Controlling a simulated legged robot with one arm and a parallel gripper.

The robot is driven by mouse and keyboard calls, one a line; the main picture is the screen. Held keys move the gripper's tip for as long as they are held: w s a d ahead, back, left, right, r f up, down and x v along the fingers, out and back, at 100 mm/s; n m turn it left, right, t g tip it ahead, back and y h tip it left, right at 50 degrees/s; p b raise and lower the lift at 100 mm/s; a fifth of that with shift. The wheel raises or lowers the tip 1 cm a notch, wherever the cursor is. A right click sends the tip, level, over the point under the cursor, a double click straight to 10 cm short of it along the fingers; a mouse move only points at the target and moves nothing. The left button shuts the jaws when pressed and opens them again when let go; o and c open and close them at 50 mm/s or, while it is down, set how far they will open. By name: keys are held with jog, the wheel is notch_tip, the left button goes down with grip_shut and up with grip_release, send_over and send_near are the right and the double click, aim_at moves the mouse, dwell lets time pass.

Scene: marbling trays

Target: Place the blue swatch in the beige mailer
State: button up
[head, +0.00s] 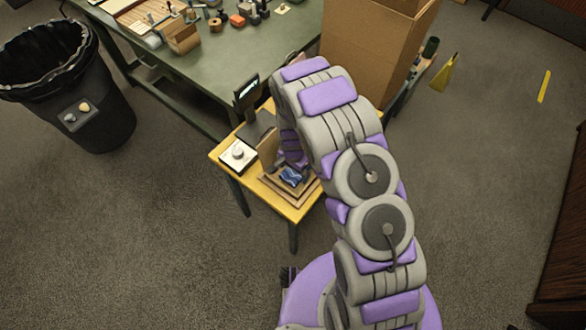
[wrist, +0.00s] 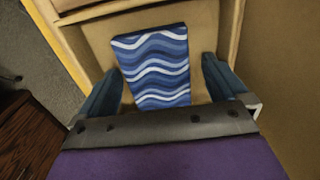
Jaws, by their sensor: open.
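The blue swatch (wrist: 155,65), with wavy white and light-blue stripes, lies on the tan floor of the beige mailer (wrist: 88,35). The swatch also shows in the head view (head: 292,176), on the yellow table. The mailer (head: 268,187) looks like a shallow open box with a raised rim and an upright panel behind it. My gripper (wrist: 160,78) is open, with one finger on each side of the swatch and a gap to it on both sides. The near end of the swatch is hidden behind my gripper's body in the wrist view.
A small yellow table (head: 222,157) carries the mailer, a white device with a knob (head: 238,155) and a dark stand with a screen (head: 248,90). A green workbench (head: 225,60), a large cardboard box (head: 368,45) and a black bin (head: 85,100) surround it. Floor at right is mostly free.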

jog(key=shift+r, duration=0.1)
notch_tip(320, 180, up, 12)
jog(key=p, duration=0.2)
jog(key=s+d+r+n, duration=0.2)
jog(key=s+d+r, duration=0.25)
jog(key=r, duration=0.55)
jog(key=s+d+r+n, duration=0.1)
jog(key=s+d+r, duration=0.35)
jog(key=r, duration=0.45)
jog(key=s+d+r+n, duration=0.1)
jog(key=s+r, duration=0.2)
jog(key=s, duration=0.4)
jog(key=s+d+r+n+g, duration=0.1)
jog(key=s+r, duration=0.3)
jog(key=s, duration=0.4)
jog(key=s+d+r+n, duration=0.2)
jog(key=s+d+r, duration=0.1)
jog(key=s, duration=0.5)
jog(key=shift+s+r+n+g, duration=0.15)
jog(key=shift+r+n+g, duration=0.2)
jog(key=shift+r, duration=0.35)
jog(key=shift+d, duration=0.1)
